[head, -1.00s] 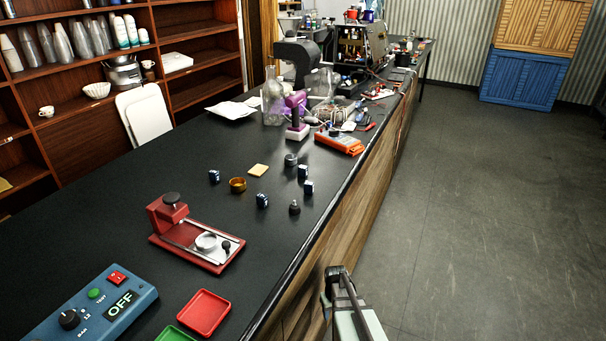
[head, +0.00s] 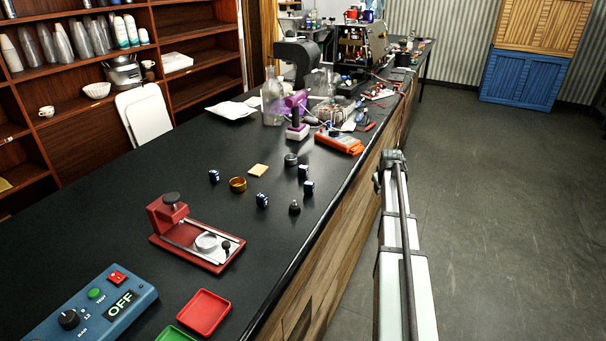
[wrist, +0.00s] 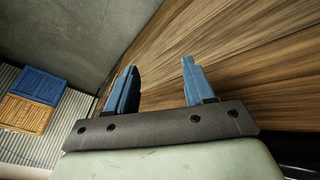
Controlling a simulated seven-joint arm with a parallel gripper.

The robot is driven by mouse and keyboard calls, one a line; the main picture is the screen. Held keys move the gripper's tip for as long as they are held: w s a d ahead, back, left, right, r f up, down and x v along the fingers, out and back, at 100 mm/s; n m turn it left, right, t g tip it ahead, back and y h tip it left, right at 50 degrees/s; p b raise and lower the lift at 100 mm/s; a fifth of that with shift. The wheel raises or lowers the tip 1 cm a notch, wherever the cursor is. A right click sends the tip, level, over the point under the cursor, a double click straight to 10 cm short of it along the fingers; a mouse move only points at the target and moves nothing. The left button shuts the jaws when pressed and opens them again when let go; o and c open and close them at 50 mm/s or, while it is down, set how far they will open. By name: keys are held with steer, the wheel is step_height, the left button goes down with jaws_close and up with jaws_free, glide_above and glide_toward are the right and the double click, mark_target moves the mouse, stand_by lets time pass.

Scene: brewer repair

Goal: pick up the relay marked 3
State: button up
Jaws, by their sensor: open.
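Several small dark blue relays stand on the black counter: one at the left (head: 214,176), one in the middle (head: 262,200), and two close together at the right, a back one (head: 303,171) and a front one (head: 308,188). Their markings are too small to read, so I cannot tell which is marked 3. My arm reaches up beside the counter's front, over the floor. My gripper shows in the wrist view (wrist: 157,90), its two blue fingers apart with nothing between them. The wooden counter front lies behind the fingers; no relay is in that view.
A brass ring (head: 237,184), a tan pad (head: 258,170), a grey cup (head: 291,159) and a dark knob (head: 294,208) lie among the relays. A red fixture (head: 190,240), blue control box (head: 90,310) and red tray (head: 204,314) stand nearer. The counter edge lies between arm and relays.

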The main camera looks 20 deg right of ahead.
steer(key=w+r+n, duration=0.1)
steer(key=w+r, duration=0.3)
steer(key=r, duration=0.7)
step_height(320, 180, up, 12)
steer(key=f+n+g+y, duration=0.1)
steer(key=n+g+y, duration=0.2)
steer(key=n+g, duration=0.3)
glide_above(303, 166)
steer(key=n, duration=0.1)
steer(key=shift+t, duration=0.4)
step_height(303, 166, down, 12)
steer(key=shift+s+f, duration=0.1)
steer(key=shift+f, duration=0.1)
steer(key=shift+c, duration=0.5)
jaws_close()
